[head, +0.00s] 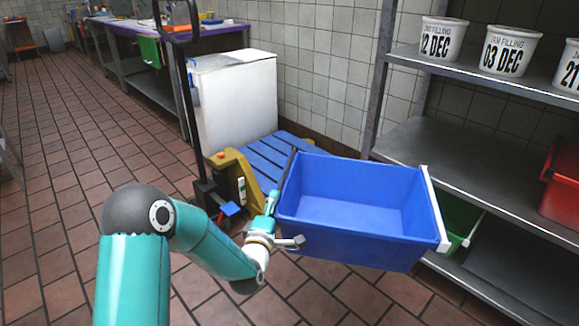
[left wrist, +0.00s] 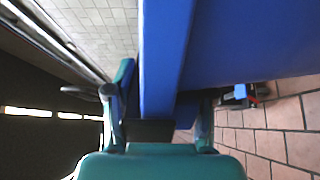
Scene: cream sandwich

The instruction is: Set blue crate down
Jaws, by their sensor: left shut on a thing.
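The blue crate (head: 362,193) is empty and held in the air in the middle right of the head view. Its left side is in my left gripper (head: 284,218), which is shut on the crate's wall. The crate is roughly level, with its right end close to the metal rack's shelves. In the left wrist view the crate's blue wall (left wrist: 165,60) runs between the two fingers of my left gripper (left wrist: 160,115). My right gripper does not show in either view.
A metal rack (head: 420,150) stands at the right, with white tubs (head: 441,40) on top. A green crate (head: 458,222) and a red crate (head: 563,180) sit on its lower shelves. A yellow pallet truck (head: 235,178) with a blue pallet (head: 262,158) stands behind. Tiled floor (head: 70,150) is clear at left.

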